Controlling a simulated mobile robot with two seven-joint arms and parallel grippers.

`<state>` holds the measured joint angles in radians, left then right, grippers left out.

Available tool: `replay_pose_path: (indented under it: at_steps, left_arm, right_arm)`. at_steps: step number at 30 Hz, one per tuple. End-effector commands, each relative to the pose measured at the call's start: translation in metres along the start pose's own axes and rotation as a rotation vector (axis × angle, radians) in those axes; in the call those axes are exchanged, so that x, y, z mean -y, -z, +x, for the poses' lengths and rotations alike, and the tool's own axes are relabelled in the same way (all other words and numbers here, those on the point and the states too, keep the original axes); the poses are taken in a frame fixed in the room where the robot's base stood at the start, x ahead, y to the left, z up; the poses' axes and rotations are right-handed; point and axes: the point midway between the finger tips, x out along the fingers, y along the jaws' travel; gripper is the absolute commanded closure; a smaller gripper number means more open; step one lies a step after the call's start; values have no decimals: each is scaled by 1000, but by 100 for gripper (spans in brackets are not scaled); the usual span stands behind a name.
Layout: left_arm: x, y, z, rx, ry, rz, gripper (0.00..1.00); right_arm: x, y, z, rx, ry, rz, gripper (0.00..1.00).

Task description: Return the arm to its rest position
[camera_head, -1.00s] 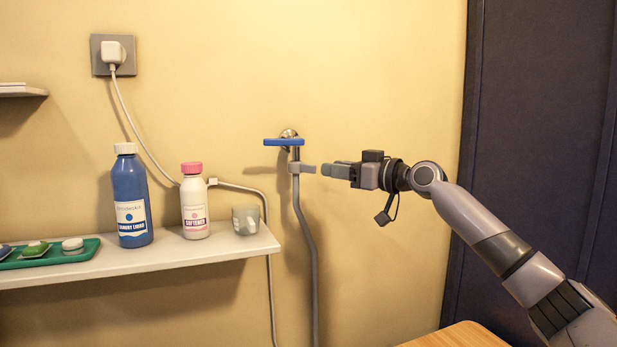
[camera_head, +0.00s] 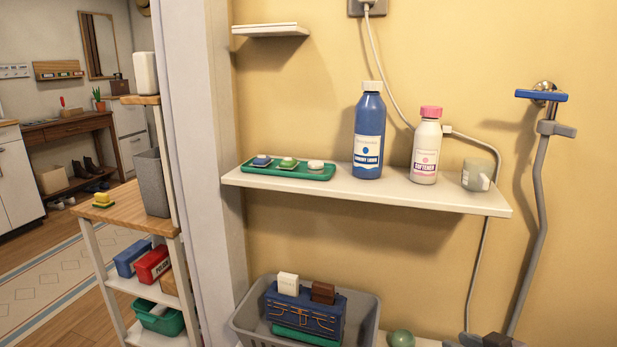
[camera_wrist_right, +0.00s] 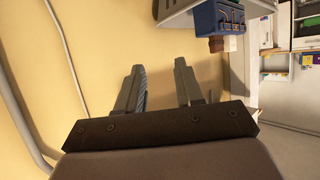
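My right gripper (camera_wrist_right: 158,68) shows in the right wrist view with its two fingers apart and nothing between them. In the head view only a small part of it (camera_head: 480,341) shows at the bottom edge, below the shelf and left of the hose. The rest of my right arm is out of frame. My left arm and gripper are not in view. The blue tap handle (camera_head: 541,96) on the wall is level, with a grey hose (camera_head: 537,215) hanging below it. My right gripper is apart from both.
A wall shelf (camera_head: 480,201) holds a green tray (camera_head: 318,174), a blue bottle (camera_head: 369,135), a pink-capped softener bottle (camera_head: 426,150) and a cup (camera_head: 477,175). Below stands a grey basket (camera_head: 365,318) with boxes. A round green object (camera_head: 401,338) sits right of it.

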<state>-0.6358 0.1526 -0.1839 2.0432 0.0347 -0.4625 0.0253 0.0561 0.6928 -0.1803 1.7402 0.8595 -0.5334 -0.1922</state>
Motion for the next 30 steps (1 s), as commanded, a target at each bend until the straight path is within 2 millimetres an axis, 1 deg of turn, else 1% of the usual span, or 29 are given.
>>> replay_pose_path:
  at_steps: [1, 3, 5, 6, 7, 9, 12, 15, 18, 19, 20, 21, 26, 30]
  left_arm:
    - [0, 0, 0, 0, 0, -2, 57]
    - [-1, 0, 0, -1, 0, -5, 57]
    - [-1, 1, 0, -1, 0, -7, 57]
    - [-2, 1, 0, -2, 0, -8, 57]
    - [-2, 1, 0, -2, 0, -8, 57]
    - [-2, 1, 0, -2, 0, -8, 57]
    - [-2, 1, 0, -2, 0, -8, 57]
    - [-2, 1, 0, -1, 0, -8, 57]
    - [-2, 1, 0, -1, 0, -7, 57]
    - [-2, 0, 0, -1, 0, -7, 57]
    - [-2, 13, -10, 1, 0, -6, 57]
    - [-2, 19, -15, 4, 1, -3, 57]
    - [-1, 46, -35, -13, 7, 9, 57]
    - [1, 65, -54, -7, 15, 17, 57]
  right_arm:
    - [27, -29, 0, 25, 15, 16, 64]
    - [58, -61, -4, 52, 20, 27, 64]
    - [84, -86, -11, 73, 21, 37, 64]
    - [100, -101, -16, 86, 18, 45, 64]
    - [112, -111, -21, 95, 16, 52, 64]
    - [135, -130, -33, 113, 5, 66, 64]
    - [162, -153, -51, 138, -18, 85, 64]
    - [183, -168, -69, 161, -45, 103, 64]
    - [200, -181, -87, 184, -78, 119, 64]
    - [204, -184, -93, 192, -89, 124, 64]
    - [200, -167, -97, 184, -89, 113, 64]
    - [198, -159, -100, 184, -89, 108, 64]
    - [196, -136, -114, 185, -95, 100, 64]
    - [194, -111, -130, 185, -102, 93, 64]
